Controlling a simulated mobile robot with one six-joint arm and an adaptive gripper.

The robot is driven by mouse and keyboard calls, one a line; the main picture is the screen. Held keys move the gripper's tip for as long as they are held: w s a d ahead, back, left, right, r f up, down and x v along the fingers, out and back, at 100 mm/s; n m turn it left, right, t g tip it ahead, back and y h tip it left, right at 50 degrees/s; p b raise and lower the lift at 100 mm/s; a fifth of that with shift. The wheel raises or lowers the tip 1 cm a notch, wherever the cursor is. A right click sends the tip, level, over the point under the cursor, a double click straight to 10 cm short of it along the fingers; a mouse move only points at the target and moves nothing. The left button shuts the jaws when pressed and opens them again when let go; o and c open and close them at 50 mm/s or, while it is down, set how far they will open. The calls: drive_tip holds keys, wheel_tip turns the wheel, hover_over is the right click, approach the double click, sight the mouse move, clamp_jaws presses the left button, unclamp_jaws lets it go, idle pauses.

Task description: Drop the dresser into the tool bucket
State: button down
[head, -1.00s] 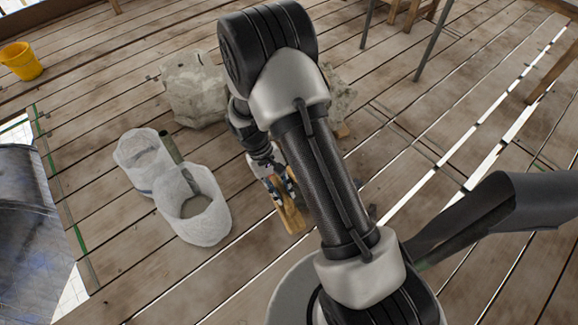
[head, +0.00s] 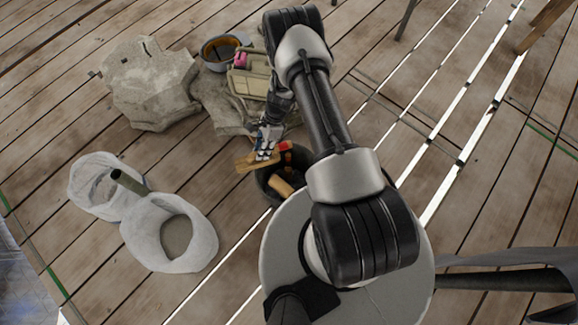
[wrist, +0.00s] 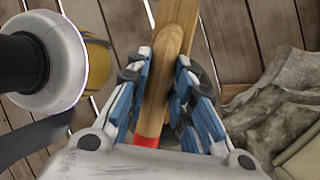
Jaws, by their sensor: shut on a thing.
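The dresser is a wooden tool with a red end (head: 243,163). My gripper (head: 266,148) is shut on it, and the tool sticks out on both sides of the fingers. In the wrist view the dresser (wrist: 175,30) runs lengthwise between the blue-and-grey fingers (wrist: 163,65), its red end near the palm. The tool bucket (head: 262,187) is dark and round, just below the gripper in the head view, partly hidden by my arm and base. The dresser overlaps its far rim in the picture; I cannot tell the height between them. A wooden-handled tool (head: 282,187) shows inside.
A big stone block (head: 150,83) lies behind. Bare planks lie right.

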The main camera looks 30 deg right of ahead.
drive_tip(key=s+d+f+m+t+b, duration=0.1)
drive_tip(key=d+f+m+t+b, duration=0.1)
drive_tip(key=d+f+m, duration=0.4)
drive_tip(key=s+d+f+m+t+h+b, duration=0.1)
drive_tip(key=d+f+m+t+b, duration=0.2)
drive_tip(key=f, duration=1)
drive_tip(key=d+m+b, duration=0.1)
drive_tip(key=d+m, duration=0.2)
drive_tip(key=shift+s+f, duration=0.2)
drive_tip(key=shift+s, duration=0.05)
drive_tip(key=c, duration=1.3)
unclamp_jaws()
drive_tip(key=shift+a, duration=0.1)
drive_tip(key=shift+r, duration=0.1)
drive_tip(key=v, duration=1.1)
drive_tip(key=shift+s+r, duration=0.2)
drive_tip(key=shift+r, duration=0.2)
